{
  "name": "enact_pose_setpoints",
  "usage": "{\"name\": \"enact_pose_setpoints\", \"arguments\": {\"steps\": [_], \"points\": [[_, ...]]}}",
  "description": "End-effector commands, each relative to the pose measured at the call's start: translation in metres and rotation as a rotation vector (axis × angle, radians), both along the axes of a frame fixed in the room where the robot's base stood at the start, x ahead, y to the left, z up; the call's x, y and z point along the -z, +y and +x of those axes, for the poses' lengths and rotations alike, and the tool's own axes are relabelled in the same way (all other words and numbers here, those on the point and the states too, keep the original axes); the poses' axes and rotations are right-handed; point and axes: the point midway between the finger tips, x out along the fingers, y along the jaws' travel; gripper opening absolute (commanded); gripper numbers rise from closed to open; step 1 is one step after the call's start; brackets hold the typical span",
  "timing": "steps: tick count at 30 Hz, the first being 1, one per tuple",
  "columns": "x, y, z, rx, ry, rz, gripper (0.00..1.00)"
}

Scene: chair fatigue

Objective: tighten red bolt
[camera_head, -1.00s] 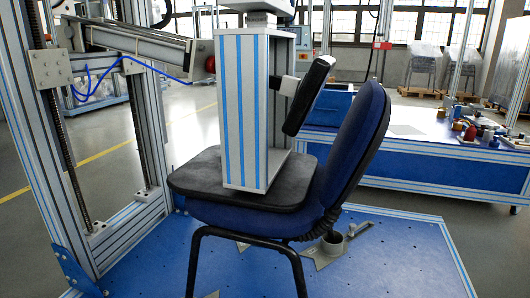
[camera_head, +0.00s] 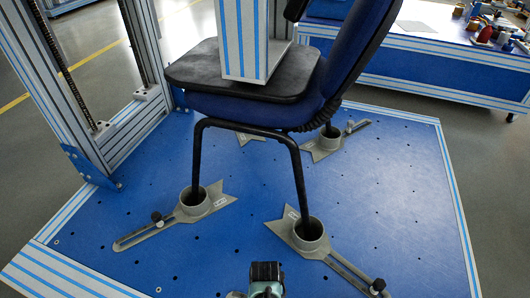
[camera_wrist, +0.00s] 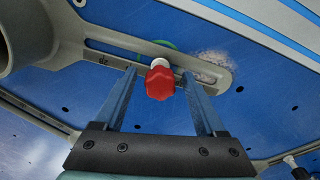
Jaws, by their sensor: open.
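The red bolt (camera_wrist: 160,80) is a lobed knob on the slotted grey bracket arm (camera_wrist: 218,75) in the wrist view. My gripper (camera_wrist: 159,74) is open, with one blue finger on each side of the red knob. The fingers appear close to it, but I cannot tell whether either touches. No red bolt shows in the head view. Part of my arm (camera_head: 266,278) shows at its bottom edge.
The blue chair (camera_head: 245,90) stands with its legs in grey cups on slotted brackets, including a front-left one (camera_head: 195,203) and a front-right one (camera_head: 309,233). The blue base plate (camera_head: 385,190) has bare room around them. A workbench (camera_head: 440,60) stands behind.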

Motion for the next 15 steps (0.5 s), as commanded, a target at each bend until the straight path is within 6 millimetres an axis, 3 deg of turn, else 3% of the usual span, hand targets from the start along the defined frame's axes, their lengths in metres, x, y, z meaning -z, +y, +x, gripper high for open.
{"name": "enact_pose_setpoints", "arguments": {"steps": [11,15], "points": [[-0.0001,0.0,0.0001,-0.06,0.0,0.0,0.72],[-0.0006,-0.0003,0.0,-0.201,0.001,0.0,0.72]]}}
